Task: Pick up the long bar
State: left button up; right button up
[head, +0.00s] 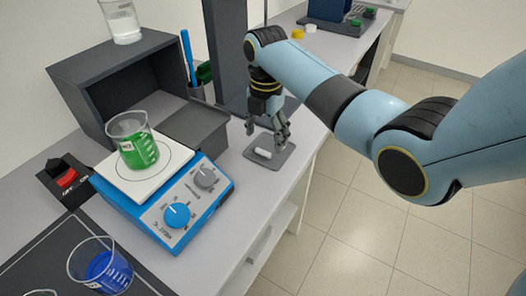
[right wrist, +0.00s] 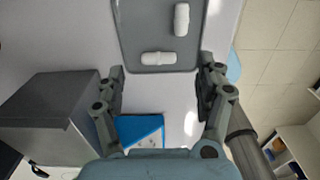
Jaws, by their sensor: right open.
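Two white bars lie on a grey tray (head: 283,162) on the bench. In the right wrist view, one bar (right wrist: 158,58) lies crosswise near the tray's (right wrist: 145,25) close edge, and the other bar (right wrist: 181,19) points away from the gripper. Their lengths look alike, so I cannot tell which is the long bar. In the head view, one white bar (head: 263,154) shows below the fingers. My right gripper (head: 267,138) is open and empty, pointing down over the tray; its spread fingers also show in the right wrist view (right wrist: 165,75). My left gripper is out of view.
A blue hotplate stirrer (head: 218,190) carries a beaker of green liquid (head: 138,152). A dark open box (head: 110,65), a grey column (head: 226,50) and a beaker of blue liquid (head: 103,267) stand around. The bench's right edge is close to the tray.

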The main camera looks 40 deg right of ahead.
aim_at(264, 151)
jog(key=f, duration=0.4)
jog(key=shift+a+f, duration=0.2)
jog(key=shift+a, duration=0.15)
jog(key=c, duration=1)
